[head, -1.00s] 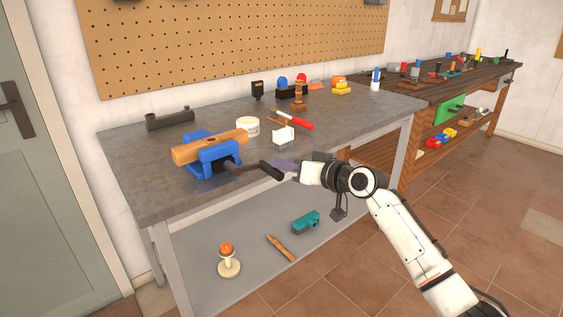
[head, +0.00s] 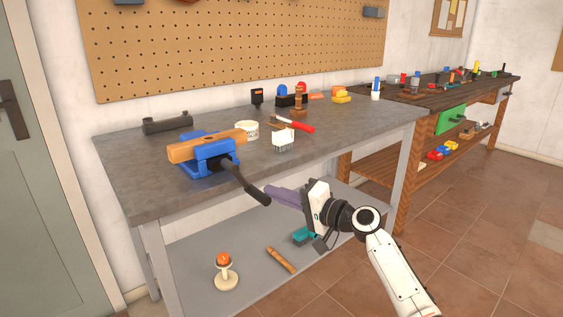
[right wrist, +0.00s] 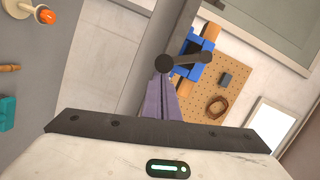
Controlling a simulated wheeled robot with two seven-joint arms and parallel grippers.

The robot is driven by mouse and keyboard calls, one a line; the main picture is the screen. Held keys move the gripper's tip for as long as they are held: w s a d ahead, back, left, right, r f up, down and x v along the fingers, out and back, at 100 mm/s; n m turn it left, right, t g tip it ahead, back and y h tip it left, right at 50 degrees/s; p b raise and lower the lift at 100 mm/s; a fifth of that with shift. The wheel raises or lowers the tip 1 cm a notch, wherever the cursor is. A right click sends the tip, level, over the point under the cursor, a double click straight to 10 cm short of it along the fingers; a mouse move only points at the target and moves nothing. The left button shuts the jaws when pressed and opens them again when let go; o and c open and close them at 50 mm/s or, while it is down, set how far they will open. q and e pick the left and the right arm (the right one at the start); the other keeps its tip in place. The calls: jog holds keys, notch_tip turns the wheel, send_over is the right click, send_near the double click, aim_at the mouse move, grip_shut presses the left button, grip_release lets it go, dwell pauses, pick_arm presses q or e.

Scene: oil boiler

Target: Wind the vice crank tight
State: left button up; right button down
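The blue vice (head: 208,158) sits on the near edge of the grey workbench with a wooden block (head: 190,149) in its jaws. Its black crank (head: 258,194) sticks out past the front edge and slants down to the right. My right gripper (head: 268,191) has its purple fingers together, with their tips beside the end of the crank handle. In the right wrist view the crank (right wrist: 190,59) shows its round end right at the tips of the fingers (right wrist: 162,85). I cannot tell whether they touch. My left gripper is out of view.
The grey workbench (head: 130,180) also carries a white tub (head: 247,130), a small white holder (head: 283,138) and a red-handled tool (head: 300,126). The lower shelf holds an orange-topped stand (head: 225,272) and a teal object (head: 303,236). The floor in front is clear.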

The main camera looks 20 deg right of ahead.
aim_at(268, 203)
jog(key=shift+s+a+f+m+y+b, duration=0.2)
jog(key=shift+a+f+m, duration=0.25)
jog(key=shift+a+m, duration=0.15)
jog(key=shift+s+a+f+m+y+b, duration=0.1)
jog(key=shift+s+a+f+m+b, duration=0.1)
jog(key=shift+a+f+m, duration=0.35)
jog(key=s+d+b, duration=0.2)
jog(key=s+d, duration=0.4)
jog(key=d, duration=0.3)
jog(key=shift+s+d+r, duration=0.35)
jog(key=shift+s, duration=0.05)
